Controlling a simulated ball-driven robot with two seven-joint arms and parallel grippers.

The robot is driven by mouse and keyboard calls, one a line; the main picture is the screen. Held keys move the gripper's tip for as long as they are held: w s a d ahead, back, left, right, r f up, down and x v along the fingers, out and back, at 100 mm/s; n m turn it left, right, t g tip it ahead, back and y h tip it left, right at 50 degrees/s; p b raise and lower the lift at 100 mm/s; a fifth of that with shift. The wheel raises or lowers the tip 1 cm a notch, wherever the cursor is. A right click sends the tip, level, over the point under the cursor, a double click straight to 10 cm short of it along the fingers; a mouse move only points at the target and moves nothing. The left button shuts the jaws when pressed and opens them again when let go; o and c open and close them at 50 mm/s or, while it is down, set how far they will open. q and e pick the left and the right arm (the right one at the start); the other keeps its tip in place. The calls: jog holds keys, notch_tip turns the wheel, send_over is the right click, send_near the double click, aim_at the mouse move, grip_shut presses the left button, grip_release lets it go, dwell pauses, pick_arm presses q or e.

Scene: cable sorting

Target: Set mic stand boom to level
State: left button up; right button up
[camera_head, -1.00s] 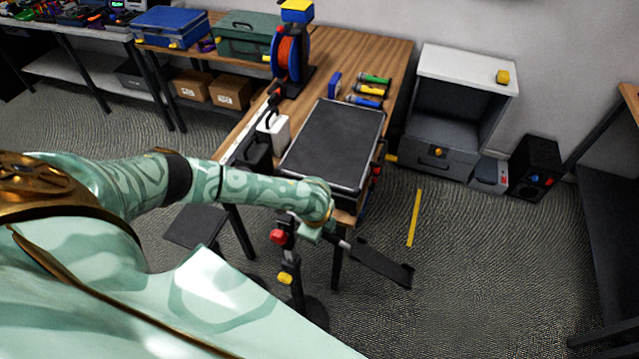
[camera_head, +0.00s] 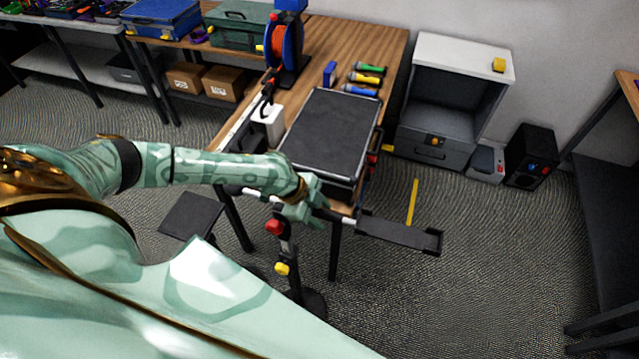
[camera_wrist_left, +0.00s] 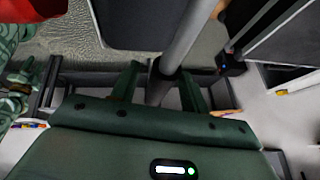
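The mic stand has a dark upright with a red knob (camera_head: 275,227), a yellow knob (camera_head: 282,268) and a round dark base (camera_head: 303,303). My left gripper (camera_head: 305,211) is at the boom, just right of the red knob. In the left wrist view the grey boom tube (camera_wrist_left: 185,40) passes between the spread fingers of the left gripper (camera_wrist_left: 160,85), with gaps on both sides.
A wooden table (camera_head: 385,50) stands behind the stand, with a black flat case (camera_head: 330,130) near its front edge and a cable reel (camera_head: 285,45). A grey cabinet (camera_head: 440,145) and a black speaker (camera_head: 530,155) stand at right.

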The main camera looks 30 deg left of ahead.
pick_arm(q)
jog(key=v, duration=1.6)
jog(key=shift+r, duration=0.1)
